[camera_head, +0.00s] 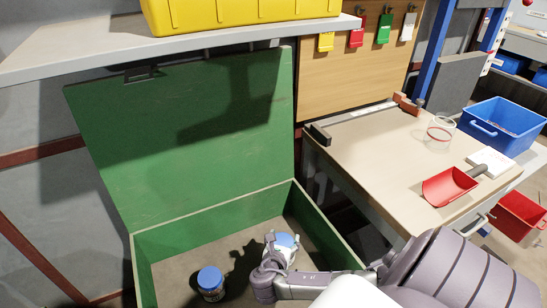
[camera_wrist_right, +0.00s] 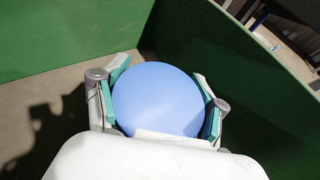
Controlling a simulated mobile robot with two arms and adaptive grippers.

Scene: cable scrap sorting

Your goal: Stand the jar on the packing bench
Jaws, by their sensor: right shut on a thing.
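My right gripper (camera_head: 274,262) is inside an open green chest and is shut on a jar with a blue lid (camera_head: 286,240). In the right wrist view the round blue lid (camera_wrist_right: 160,97) sits between the two teal-padded fingers. The jar looks upright; whether its base touches the chest floor is hidden. A second blue-lidded jar (camera_head: 210,283) stands on the chest floor to the left, apart from the gripper. The bench (camera_head: 385,160), with a pale top, is to the right of the chest. My left gripper is not in view.
The green chest (camera_head: 185,238) has its lid raised at the back. A shelf (camera_head: 200,42) with a yellow bin (camera_head: 240,12) overhangs. The bench's left-middle top is bare.

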